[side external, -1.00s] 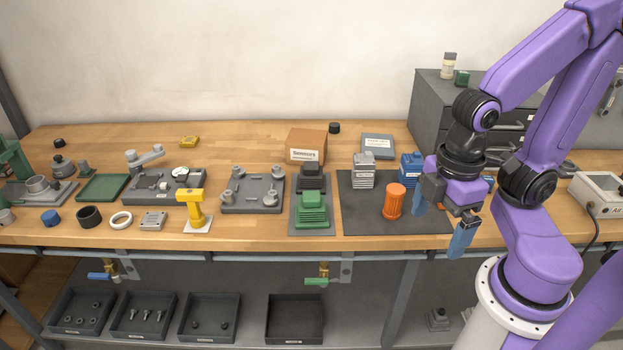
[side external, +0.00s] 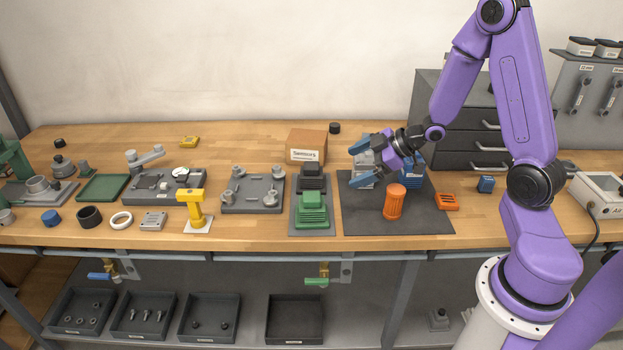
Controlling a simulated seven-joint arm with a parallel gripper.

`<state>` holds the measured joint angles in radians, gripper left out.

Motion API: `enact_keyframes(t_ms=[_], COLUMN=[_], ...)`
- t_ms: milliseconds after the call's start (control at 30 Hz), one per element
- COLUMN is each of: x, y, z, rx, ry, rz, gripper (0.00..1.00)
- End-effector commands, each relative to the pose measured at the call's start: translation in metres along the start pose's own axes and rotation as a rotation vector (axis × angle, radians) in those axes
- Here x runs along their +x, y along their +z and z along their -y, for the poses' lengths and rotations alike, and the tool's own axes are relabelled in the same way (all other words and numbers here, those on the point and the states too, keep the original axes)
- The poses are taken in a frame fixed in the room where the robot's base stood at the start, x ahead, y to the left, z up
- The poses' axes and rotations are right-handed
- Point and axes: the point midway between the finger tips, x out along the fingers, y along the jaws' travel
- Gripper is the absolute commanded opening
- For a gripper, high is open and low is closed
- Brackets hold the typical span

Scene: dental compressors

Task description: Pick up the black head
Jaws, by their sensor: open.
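The black head (side external: 311,175) is a dark finned block on a grey tray, left of the dark mat. The green finned head (side external: 311,208) sits in front of it on the same tray and hides part of its lower front. My gripper (side external: 353,166) is open, its blue fingers pointing left toward the black head. It is to the right of the black head, apart from it, with nothing visible between the fingers. It overlaps the grey finned head (side external: 366,160) in the picture and partly hides it.
A labelled cardboard box (side external: 306,145) stands just behind the black head. An orange cylinder (side external: 394,202) stands on the dark mat (side external: 365,222) under my arm. A blue head (side external: 412,165) is partly hidden behind my wrist. A grey fixture plate (side external: 253,195) lies to the left.

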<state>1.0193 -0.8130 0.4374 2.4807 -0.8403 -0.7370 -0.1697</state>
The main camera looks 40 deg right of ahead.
Motion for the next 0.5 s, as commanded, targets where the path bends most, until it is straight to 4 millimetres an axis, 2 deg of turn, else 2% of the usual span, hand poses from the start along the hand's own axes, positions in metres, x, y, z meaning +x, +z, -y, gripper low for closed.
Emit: enact_keyframes(t_ms=[33,100,300,367,500], x=[-0.003,-0.008,-0.019,-0.017,0.001], y=[0.010,0.017,0.025,0.025,0.021], z=[-0.008,-0.015,-0.027,-0.028,-0.028], rx=[0.028,0.050,0.086,0.088,0.087], ry=[0.012,0.024,0.051,0.052,0.049], rz=[-0.035,-0.093,-0.191,-0.200,-0.203], gripper=[1.00,1.00,1.00,1.00,1.00])
